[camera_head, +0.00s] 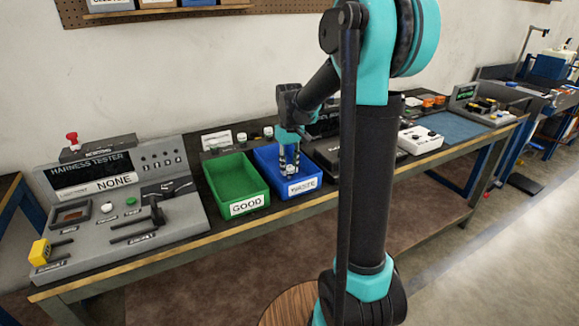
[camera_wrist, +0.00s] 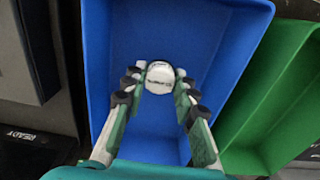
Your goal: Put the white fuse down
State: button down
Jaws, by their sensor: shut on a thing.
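My gripper (camera_head: 289,168) points down into the blue bin labelled WASTE (camera_head: 305,187). In the wrist view my gripper (camera_wrist: 160,82) is shut on the white fuse (camera_wrist: 160,73), whose round pale end shows between the fingertips. The blue bin (camera_wrist: 224,22) surrounds the fingers in the wrist view, with its floor bare around the fuse. I cannot tell whether the fuse touches the bin floor. In the head view the fuse is too small to make out clearly.
A green bin labelled GOOD (camera_head: 238,194) stands beside the blue bin and looks empty. A grey harness tester (camera_head: 120,215) reading NONE is at the left of the bench. A white device (camera_head: 420,140) stands farther right. My arm hides part of the bench.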

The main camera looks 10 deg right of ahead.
aim_at(289, 167)
jog(key=shift+f, duration=0.15)
jog(key=c, duration=1.2)
grip_release()
notch_tip(289, 167, up, 12)
